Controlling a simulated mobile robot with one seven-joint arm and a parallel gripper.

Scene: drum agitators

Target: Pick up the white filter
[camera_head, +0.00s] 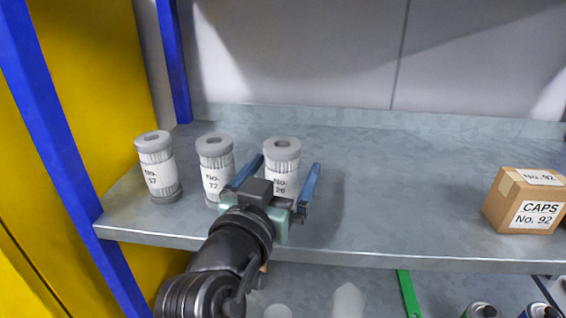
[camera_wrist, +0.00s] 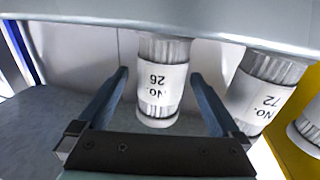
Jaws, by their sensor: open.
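Three white filters with grey caps stand upright on the grey metal shelf (camera_head: 400,190). The filter labelled No. 26 (camera_head: 283,163) is the rightmost. The middle filter (camera_head: 215,168) and the left filter, No. 57 (camera_head: 157,168), stand beside it. My gripper (camera_head: 285,165) is open, with one blue finger on each side of filter No. 26. In the wrist view my gripper (camera_wrist: 162,85) frames the upside-down filter No. 26 (camera_wrist: 157,85), with gaps visible on both sides. The neighbouring filter (camera_wrist: 257,92) is just outside the right-hand finger there. The lower front of No. 26 is partly hidden by my gripper in the head view.
A cardboard box (camera_head: 528,203) labelled CAPS No. 92 sits at the shelf's right. The shelf between it and the filters is clear. A blue post (camera_head: 60,130) and yellow panel (camera_head: 95,70) stand at the left. Several items show on a lower level.

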